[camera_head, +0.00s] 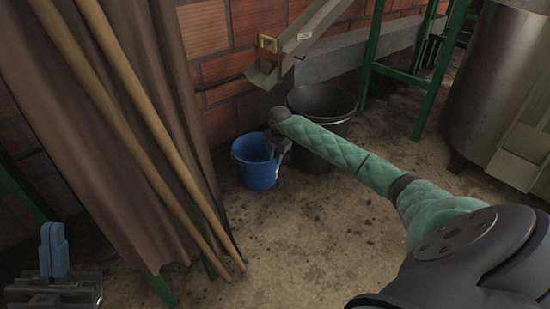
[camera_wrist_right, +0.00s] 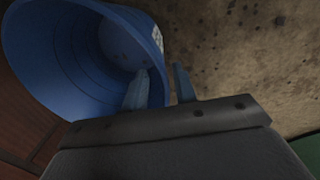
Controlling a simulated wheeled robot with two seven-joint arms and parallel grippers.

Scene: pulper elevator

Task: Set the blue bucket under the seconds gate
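The blue bucket (camera_head: 254,168) stands upright on the floor near the brick wall. A sloping metal chute (camera_head: 300,38) with a yellow-framed gate (camera_head: 267,43) ends above and near it; I cannot tell whether the bucket is directly below the mouth. My right gripper (camera_head: 277,145) is at the bucket's right rim. In the right wrist view, its fingers (camera_wrist_right: 160,88) straddle the wall of the bucket (camera_wrist_right: 55,55), one inside and one outside, with a small gap to the outer finger. My left gripper (camera_head: 54,250) is at the lower left, fingers together and empty.
A large black tub (camera_head: 322,104) stands just right of the bucket. Brown cloth (camera_head: 105,130) and two wooden poles (camera_head: 150,165) are on the left. A green frame (camera_head: 372,55) and a metal drum (camera_head: 497,75) stand at the right. The floor in front is clear.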

